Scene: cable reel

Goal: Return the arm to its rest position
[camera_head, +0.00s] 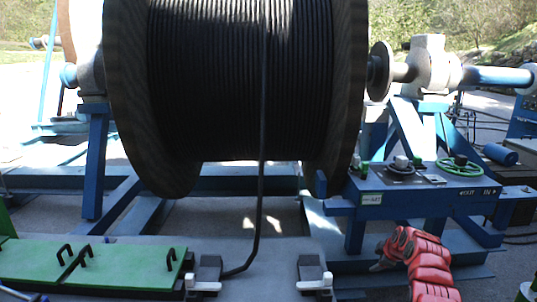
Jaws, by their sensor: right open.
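My right arm, in red padded covers, comes up from the bottom right in the head view. My right gripper (382,262) is at its end, small and dark, pointing left in front of the blue stand. It is open, and I see nothing held in it. A large cable reel (205,80) wound with black cable stands in the middle, well above and left of the gripper. One cable end (260,190) hangs from the reel and bends left near the floor. My left gripper is not in view.
A blue control stand (430,195) with a green handwheel (459,165) and a small lever block (401,163) is just behind my right arm. Two clamp-like fixtures, left (207,272) and right (311,272), sit on the grey platform. A green panel (120,262) with black handles lies at left.

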